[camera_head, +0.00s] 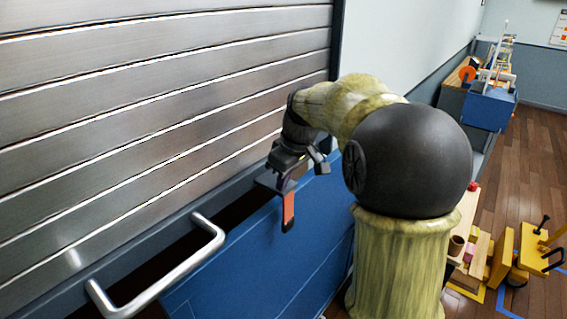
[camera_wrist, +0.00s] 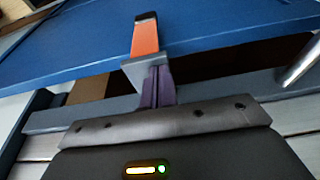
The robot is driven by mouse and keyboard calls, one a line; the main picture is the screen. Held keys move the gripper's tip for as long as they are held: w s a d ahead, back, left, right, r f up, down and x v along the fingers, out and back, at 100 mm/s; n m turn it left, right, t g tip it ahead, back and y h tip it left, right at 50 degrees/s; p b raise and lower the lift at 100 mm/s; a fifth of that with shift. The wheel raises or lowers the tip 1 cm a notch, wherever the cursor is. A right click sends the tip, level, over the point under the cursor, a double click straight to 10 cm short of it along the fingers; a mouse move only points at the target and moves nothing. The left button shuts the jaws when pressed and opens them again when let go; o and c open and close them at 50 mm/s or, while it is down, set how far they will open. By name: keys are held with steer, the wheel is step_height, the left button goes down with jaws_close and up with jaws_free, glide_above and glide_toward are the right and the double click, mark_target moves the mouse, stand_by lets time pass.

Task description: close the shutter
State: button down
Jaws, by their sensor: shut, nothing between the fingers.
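The shutter (camera_head: 150,110) is a wall of metallic slats, with a grey bottom bar (camera_head: 120,258). A dark gap shows between this bar and a blue panel (camera_head: 270,265), so the shutter is part open. A silver bar handle (camera_head: 165,270) sits at the lower left; its end shows in the wrist view (camera_wrist: 300,62). An orange strap (camera_head: 289,208) with a black tip hangs from a grey plate near the bar's right end. My gripper (camera_wrist: 157,90) is shut and empty, pointing down right at the grey plate (camera_wrist: 148,72). I cannot tell whether they touch.
A dark blue post (camera_head: 336,40) edges the shutter on the right. Past my arm, a blue box (camera_head: 489,108) stands at the back right, and wooden blocks with yellow pieces (camera_head: 503,255) sit at the lower right. Wood floor (camera_head: 530,180) is open beyond.

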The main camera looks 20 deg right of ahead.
mark_target(285, 204)
step_height(285, 204, down, 7)
steer(key=b, duration=0.4)
steer(key=shift+f, duration=0.1)
steer(key=shift+s+f, duration=0.2)
steer(key=shift+w+r+p, duration=0.1)
steer(key=shift+r+p, duration=0.3)
steer(key=shift+p, duration=0.05)
step_height(285, 204, up, 5)
steer(key=p, duration=0.3)
steer(key=shift+w+f, duration=0.1)
steer(key=b+v, duration=0.1)
steer(key=v, duration=0.8)
steer(key=shift+d, duration=0.1)
